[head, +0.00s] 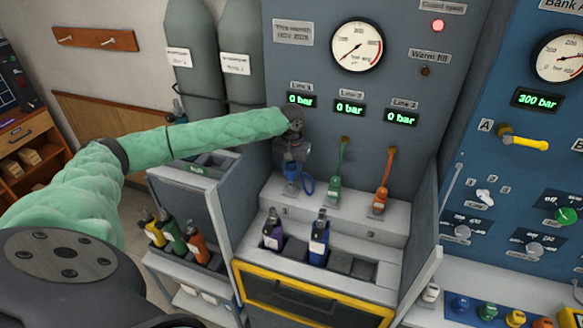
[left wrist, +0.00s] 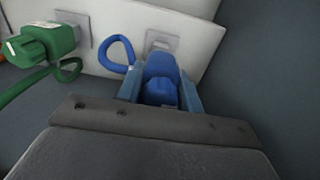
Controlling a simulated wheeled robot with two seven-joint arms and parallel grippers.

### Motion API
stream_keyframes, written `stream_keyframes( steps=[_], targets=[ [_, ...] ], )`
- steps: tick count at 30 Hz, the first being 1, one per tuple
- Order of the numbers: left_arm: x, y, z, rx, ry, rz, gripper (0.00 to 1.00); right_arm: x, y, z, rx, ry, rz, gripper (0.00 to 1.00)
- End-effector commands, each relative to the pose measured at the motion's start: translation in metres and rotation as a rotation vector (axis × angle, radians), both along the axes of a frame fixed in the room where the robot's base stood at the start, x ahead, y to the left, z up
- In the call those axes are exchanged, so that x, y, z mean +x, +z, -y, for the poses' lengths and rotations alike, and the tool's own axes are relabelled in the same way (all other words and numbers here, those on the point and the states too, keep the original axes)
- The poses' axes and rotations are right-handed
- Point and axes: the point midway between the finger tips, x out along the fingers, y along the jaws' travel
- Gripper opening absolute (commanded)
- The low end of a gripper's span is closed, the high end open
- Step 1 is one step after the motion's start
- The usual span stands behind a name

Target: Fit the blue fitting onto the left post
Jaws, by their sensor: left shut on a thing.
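The blue fitting (left wrist: 161,74) sits between the two fingers of my left gripper (left wrist: 160,92) in the left wrist view. In the head view my left gripper (head: 291,160) points down over the left end of the white ledge, shut on the blue fitting (head: 291,182). A blue hose loop (head: 307,186) hangs at its right side. The left post is hidden by the fitting and gripper, so I cannot tell whether the fitting touches it. My right gripper is not in view.
A green fitting (head: 334,190) and an orange fitting (head: 380,198) stand on the ledge to the right. Purple (head: 272,232) and blue (head: 319,242) bottles stand in the rack below. Grey side panels bound the bench, and grey cylinders (head: 192,60) stand behind my arm.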

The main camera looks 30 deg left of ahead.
Motion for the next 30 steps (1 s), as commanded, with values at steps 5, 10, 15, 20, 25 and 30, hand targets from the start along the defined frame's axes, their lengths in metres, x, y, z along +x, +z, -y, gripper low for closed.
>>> stream_keyframes(
  steps=[5, 10, 15, 20, 25, 30],
  targets=[
    [0.000, -0.002, 0.000, 0.000, 0.000, 0.000, 0.05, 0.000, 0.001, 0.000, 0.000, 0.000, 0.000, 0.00],
    [0.000, -0.004, 0.000, 0.000, 0.000, 0.000, 0.05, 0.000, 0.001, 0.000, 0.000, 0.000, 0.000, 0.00],
    [0.000, -0.007, 0.000, 0.000, 0.000, 0.000, 0.05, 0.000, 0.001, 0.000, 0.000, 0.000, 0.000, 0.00],
    [0.000, -0.009, 0.000, 0.000, 0.000, 0.000, 0.05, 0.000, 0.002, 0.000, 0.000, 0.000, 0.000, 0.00],
    [0.000, -0.011, 0.000, 0.000, 0.000, 0.000, 0.05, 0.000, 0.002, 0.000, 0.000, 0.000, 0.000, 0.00],
    [0.000, -0.013, 0.000, 0.000, 0.000, 0.000, 0.05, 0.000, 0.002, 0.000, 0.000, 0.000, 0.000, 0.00]
  ],
)
